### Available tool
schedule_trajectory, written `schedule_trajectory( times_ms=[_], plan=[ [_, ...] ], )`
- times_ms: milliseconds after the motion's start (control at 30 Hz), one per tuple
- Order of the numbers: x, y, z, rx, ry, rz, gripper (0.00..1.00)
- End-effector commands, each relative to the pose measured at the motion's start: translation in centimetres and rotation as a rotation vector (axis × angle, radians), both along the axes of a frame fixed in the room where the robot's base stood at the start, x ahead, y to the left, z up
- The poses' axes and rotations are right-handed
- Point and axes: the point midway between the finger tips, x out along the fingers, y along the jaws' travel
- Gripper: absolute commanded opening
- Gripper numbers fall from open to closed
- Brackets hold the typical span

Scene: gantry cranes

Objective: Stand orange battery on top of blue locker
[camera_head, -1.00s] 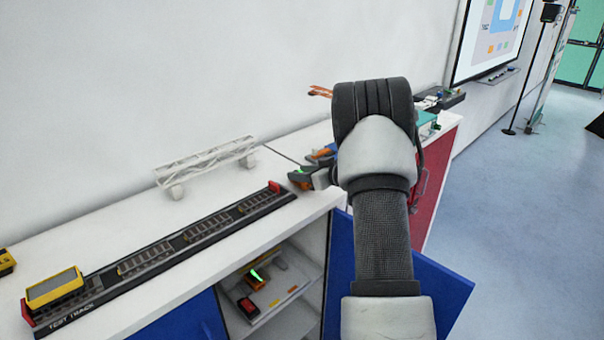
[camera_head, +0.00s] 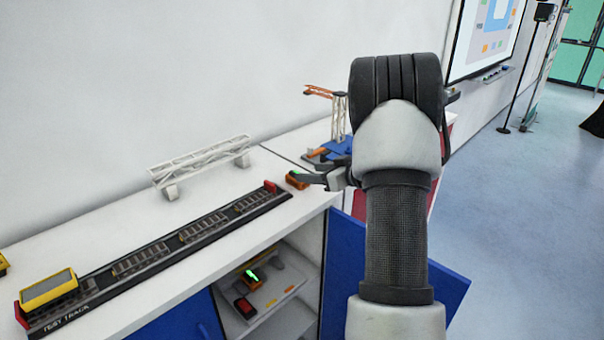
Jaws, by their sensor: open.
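An orange battery (camera_head: 297,181) with a green mark lies or stands on the white top of the blue locker (camera_head: 190,321), near its front right corner; its exact pose is too small to tell. My gripper (camera_head: 313,180) is open just right of this battery, with a dark finger close to it; I cannot tell whether they touch. My wrist hides the area behind it. Another orange block (camera_head: 251,280) with a bright green mark is on the shelf inside the locker, beside a red-topped dark item (camera_head: 245,306).
A test track (camera_head: 160,250) with a yellow cart (camera_head: 49,291) runs along the top. A white truss (camera_head: 200,165) stands near the wall. A crane model (camera_head: 338,118) stands farther back. The locker's blue door (camera_head: 345,265) hangs open.

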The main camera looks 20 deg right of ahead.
Motion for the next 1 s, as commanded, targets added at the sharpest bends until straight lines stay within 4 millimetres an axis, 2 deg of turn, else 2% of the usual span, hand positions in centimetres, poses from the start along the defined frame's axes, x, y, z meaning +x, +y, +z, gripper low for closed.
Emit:
schedule_trajectory(
  times_ms=[100,300,1000],
  plan=[
    [-2.1,-0.8,0.9,0.000,-0.001,-0.002,0.53],
    [-3.9,-1.4,1.7,0.001,-0.001,0.001,0.53],
    [-4.2,-1.5,1.8,0.000,0.000,0.001,0.53]
  ],
)
